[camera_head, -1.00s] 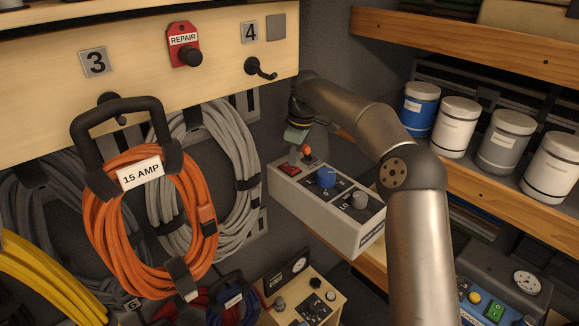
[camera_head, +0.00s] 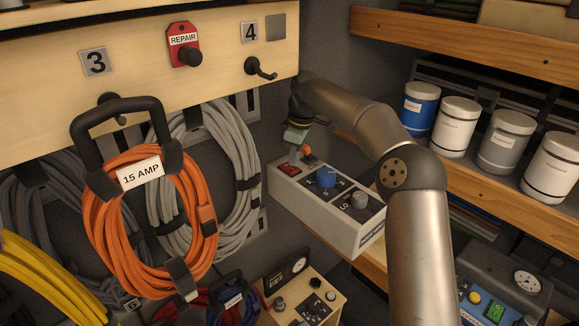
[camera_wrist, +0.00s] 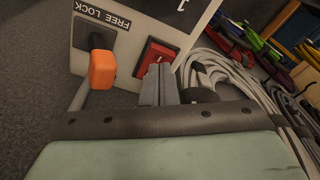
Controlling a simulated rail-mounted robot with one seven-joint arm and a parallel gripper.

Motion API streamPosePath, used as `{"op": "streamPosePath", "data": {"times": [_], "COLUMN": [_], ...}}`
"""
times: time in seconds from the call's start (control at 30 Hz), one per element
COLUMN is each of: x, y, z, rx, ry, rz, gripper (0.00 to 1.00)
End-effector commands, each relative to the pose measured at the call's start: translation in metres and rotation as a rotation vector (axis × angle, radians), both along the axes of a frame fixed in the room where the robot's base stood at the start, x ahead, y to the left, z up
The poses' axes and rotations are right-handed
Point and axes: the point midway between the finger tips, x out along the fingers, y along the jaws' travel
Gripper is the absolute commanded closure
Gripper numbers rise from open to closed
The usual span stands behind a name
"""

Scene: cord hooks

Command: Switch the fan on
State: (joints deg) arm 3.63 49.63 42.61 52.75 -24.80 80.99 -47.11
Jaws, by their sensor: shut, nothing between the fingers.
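A pale control box (camera_head: 318,220) juts out at the centre in the head view. Its sloped top carries a red rocker switch (camera_head: 288,169), an orange-tipped lever (camera_head: 307,152), a blue knob (camera_head: 326,178) and a grey knob (camera_head: 360,200). No fan or readable fan label shows. My gripper (camera_head: 296,153) is shut and empty, close over the red switch end. In the wrist view, the closed fingertips (camera_wrist: 158,82) are just by the red switch (camera_wrist: 155,57), with the orange lever (camera_wrist: 102,69) to their left, near "FREE LOCK". Contact with the switch cannot be told.
An orange cord (camera_head: 135,245) and grey coils (camera_head: 230,165) hang left of the box. An empty hook (camera_head: 260,70) is above it. Shelves with jars (camera_head: 458,128) stand right. A smaller panel (camera_head: 305,300) and a green-switch unit (camera_head: 496,312) are below.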

Motion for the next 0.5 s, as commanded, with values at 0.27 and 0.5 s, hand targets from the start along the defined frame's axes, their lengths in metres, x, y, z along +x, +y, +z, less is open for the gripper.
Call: {"op": "streamPosePath", "data": {"times": [0.27,0.5], "x": [0.0000,-0.0001], "y": [0.0000,0.0000], "z": [-0.0037,-0.0075], "rx": [0.000,0.000], "ry": [0.000,0.000], "rz": [0.000,0.000], "gripper": [1.00,1.00]}}
